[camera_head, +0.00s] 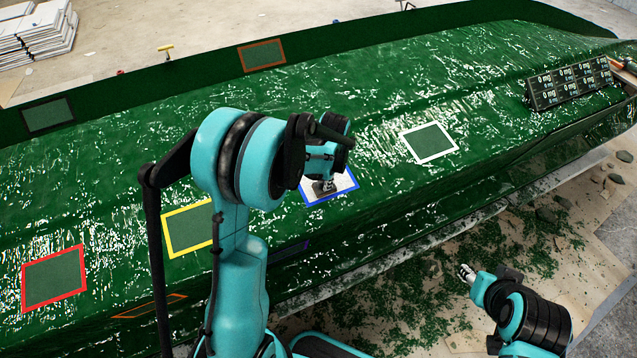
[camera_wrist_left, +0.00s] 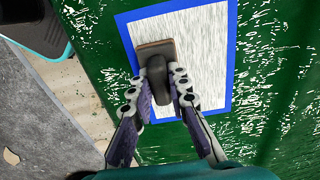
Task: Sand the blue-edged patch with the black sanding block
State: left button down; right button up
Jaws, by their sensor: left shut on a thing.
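The blue-edged patch (camera_wrist_left: 205,40) fills the middle of the left wrist view, with a pale, streaky white inside. It also shows in the head view (camera_head: 344,186), partly hidden by my left arm. My left gripper (camera_wrist_left: 156,82) is shut on the dark handle of the black sanding block (camera_wrist_left: 152,50). The block's base looks grey-brown and lies over the patch's left part, inside the blue edge. It appears flat against the surface, though contact cannot be told for certain. My right gripper (camera_head: 466,272) is away from the hull at lower right, its fingers too small to judge.
The green hull mould carries other patches: white-edged (camera_head: 429,142), yellow-edged (camera_head: 188,229), red-edged (camera_head: 54,279) and orange-edged (camera_head: 262,55). A dark panel with markings (camera_head: 570,83) stands on the hull at right. Green debris (camera_head: 420,295) covers the floor below the hull's near side.

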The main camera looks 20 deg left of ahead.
pick_arm(q)
jog(key=shift+w+d+b, duration=0.2)
jog(key=shift+w+d, duration=1.45)
jog(key=shift+w, duration=0.25)
jog(key=shift+w+d+b, duration=0.15)
jog(key=shift+w+d, duration=1.45)
jog(key=shift+w, duration=0.3)
jog(key=shift+w+a+r, duration=0.2)
jog(key=shift+w+a, duration=0.8)
jog(key=shift+a, duration=0.25)
jog(key=shift+s+a+b, duration=0.3)
jog(key=shift+s+a, duration=1.45)
jog(key=shift+s, duration=0.25)
jog(key=shift+s+a+b, duration=0.15)
jog(key=shift+s+a, duration=1.05)
jog(key=shift+s, duration=0.2)
jog(key=shift+s+a+b, duration=0.1)
jog(key=shift+s+a, duration=1.05)
jog(key=shift+s, duration=0.3)
jog(key=shift+s+a+b, duration=0.15)
jog(key=shift+s+a, duration=1.05)
jog(key=shift+s, duration=0.2)
jog(key=shift+w+a+r, duration=0.25)
jog(key=shift+w+a, duration=0.8)
jog(key=shift+a, duration=0.2)
jog(key=shift+w+d, duration=0.1)
